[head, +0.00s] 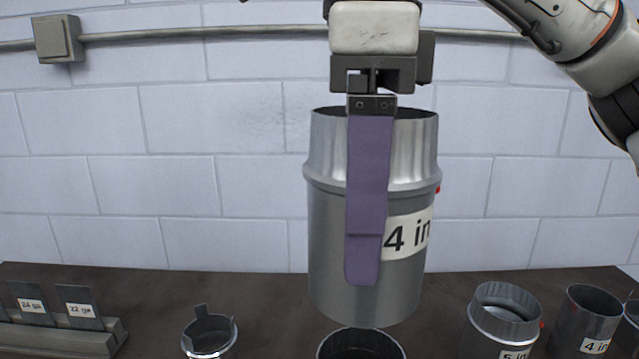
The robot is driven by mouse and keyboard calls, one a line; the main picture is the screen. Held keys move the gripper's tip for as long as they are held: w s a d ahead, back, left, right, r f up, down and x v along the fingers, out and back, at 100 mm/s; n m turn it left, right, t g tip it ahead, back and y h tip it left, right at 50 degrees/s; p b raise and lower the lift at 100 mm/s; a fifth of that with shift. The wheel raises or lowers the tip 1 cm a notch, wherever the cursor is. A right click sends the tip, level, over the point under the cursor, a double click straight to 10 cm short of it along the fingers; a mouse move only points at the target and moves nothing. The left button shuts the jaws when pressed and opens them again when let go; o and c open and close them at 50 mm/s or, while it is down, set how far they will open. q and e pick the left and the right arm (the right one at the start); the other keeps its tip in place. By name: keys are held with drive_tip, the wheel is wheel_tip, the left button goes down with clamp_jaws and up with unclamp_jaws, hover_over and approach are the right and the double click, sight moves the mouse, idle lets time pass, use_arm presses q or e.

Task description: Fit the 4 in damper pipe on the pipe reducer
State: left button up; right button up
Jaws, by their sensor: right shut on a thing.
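My right gripper (363,270) points down at the centre and is shut on a grey metal pipe labelled "4 in" (408,265), the damper pipe. One purple finger lies across the pipe's near side; the other finger is hidden. The pipe is roughly upright, in the air, with a raised bead and a small red part on its right side. Below it, a round dark opening with a metal rim (361,331) shows at the bottom edge, possibly the pipe reducer; most of it is cut off. The pipe's lower end looks above this rim, apart from it. My left gripper is out of view.
A "5 in" pipe (500,325) and another "4 in" pipe (585,322) stand on the dark table (255,290) at right. A short metal ring with a tab (210,338) is at lower left. A rack with gauge plates (60,338) stands at far left.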

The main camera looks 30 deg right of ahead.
drive_tip(key=shift+s+f, duration=0.15)
drive_tip(key=shift+s, duration=0.1)
drive_tip(key=shift+f+b, duration=1.65)
drive_tip(key=shift+f, duration=3.2)
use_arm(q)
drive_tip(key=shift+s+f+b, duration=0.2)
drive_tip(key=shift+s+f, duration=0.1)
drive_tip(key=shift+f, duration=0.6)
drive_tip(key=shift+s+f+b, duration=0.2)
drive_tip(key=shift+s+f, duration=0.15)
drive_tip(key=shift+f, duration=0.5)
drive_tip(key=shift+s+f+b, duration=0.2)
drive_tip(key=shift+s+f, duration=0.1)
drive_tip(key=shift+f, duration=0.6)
use_arm(e)
drive_tip(key=shift+f, duration=0.75)
use_arm(q)
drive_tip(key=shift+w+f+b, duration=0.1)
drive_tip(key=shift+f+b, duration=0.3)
drive_tip(key=shift+b, duration=0.05)
use_arm(e)
drive_tip(key=shift+f, duration=0.65)
drive_tip(key=o, duration=1.3)
